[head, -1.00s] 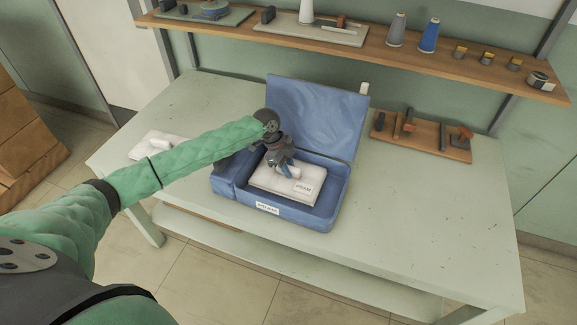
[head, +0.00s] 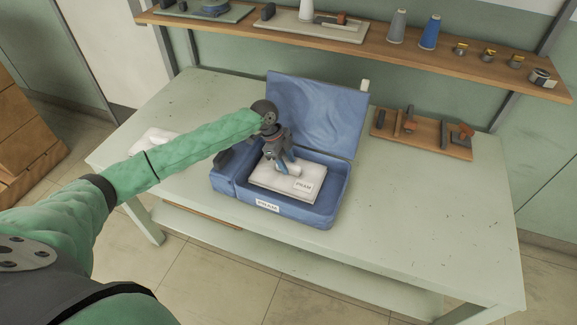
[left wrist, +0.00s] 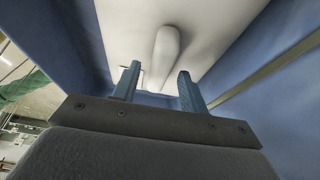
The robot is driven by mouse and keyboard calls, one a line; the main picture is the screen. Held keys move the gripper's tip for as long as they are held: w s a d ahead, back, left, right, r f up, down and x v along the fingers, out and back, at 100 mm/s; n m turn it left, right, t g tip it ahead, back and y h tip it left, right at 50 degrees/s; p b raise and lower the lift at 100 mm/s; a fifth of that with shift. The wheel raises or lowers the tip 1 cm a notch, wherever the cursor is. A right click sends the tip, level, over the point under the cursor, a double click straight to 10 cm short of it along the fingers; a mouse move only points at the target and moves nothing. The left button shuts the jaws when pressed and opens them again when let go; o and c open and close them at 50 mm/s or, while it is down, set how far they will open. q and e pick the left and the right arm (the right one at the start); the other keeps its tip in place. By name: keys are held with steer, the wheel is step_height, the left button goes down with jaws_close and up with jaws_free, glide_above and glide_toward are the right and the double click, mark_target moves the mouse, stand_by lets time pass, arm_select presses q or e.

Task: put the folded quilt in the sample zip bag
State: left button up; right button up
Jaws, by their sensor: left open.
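The blue zip bag (head: 225,188) stands on the table with its lid (head: 318,108) raised at the back. A label on its front appears to read PRAM. The white folded quilt (head: 268,182) lies inside the bag, with a PRAM label on its top. My left gripper (head: 286,168) is over the quilt, pointing down. In the left wrist view its two blue fingers (left wrist: 158,88) are apart, with the white quilt (left wrist: 125,25) and a rounded ridge on it beyond them. The blue bag walls show on both sides. My right gripper is out of view.
Another white folded piece (head: 150,140) lies at the table's left, partly behind my arm. A wooden tool board (head: 425,135) stands at the back right. A shelf (head: 385,55) with spools runs above. The table's right side is clear.

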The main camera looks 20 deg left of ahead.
arm_select(q)
steer(key=b+v, duration=0.2)
steer(key=v, duration=0.8)
steer(key=shift+r+b, duration=0.15)
steer(key=shift+b, duration=0.15)
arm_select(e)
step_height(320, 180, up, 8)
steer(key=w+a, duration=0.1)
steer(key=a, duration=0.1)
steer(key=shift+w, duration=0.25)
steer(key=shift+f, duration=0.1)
